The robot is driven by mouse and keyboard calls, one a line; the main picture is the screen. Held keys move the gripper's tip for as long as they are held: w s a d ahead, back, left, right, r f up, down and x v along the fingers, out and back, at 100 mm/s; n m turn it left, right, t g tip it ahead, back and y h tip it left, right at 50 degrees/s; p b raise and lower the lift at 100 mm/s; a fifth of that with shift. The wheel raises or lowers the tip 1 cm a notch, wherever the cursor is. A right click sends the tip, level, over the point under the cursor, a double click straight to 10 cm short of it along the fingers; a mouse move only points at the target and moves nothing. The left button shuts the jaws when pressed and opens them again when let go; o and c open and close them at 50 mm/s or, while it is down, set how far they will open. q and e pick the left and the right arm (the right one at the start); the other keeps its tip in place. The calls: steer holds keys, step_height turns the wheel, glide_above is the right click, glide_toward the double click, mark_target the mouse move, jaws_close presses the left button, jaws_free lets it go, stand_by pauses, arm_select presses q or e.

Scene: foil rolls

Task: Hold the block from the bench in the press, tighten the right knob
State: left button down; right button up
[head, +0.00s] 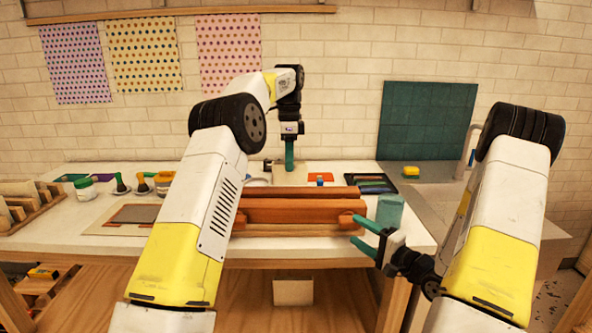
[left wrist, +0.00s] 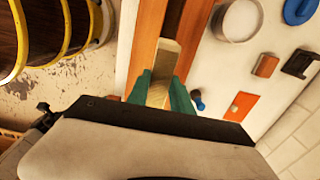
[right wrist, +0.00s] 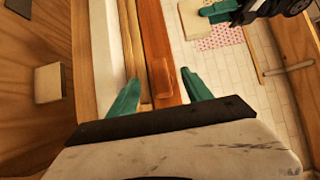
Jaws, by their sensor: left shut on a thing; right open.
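The wooden press (head: 290,212) lies along the front of the bench, with its right knob (head: 350,219) at its right end. My left gripper (head: 289,155) points down, shut on a pale block (head: 291,174). In the left wrist view the block (left wrist: 158,72) is between the teal fingers (left wrist: 160,90), in line with the press's gap; I cannot tell whether it is in the gap. My right gripper (head: 362,236) is open at the press's right end. In the right wrist view its fingers (right wrist: 160,90) stand on either side of the knob (right wrist: 161,76), apart from it.
A teal box (head: 390,210) stands just right of the press, close to my right gripper. A dark tray (head: 373,186) and a red card (head: 320,178) lie behind it. Brushes and jars (head: 83,188) stand at the left. A framed card (head: 135,214) lies left of the press.

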arm_select(q)
steer(key=shift+w+a, duration=0.15)
steer(key=shift+a, duration=0.05)
steer(key=shift+f, duration=4.3)
arm_select(e)
steer(key=shift+o, duration=0.4)
steer(key=o, duration=0.4)
steer(key=shift+c, duration=0.2)
steer(key=shift+r, duration=0.1)
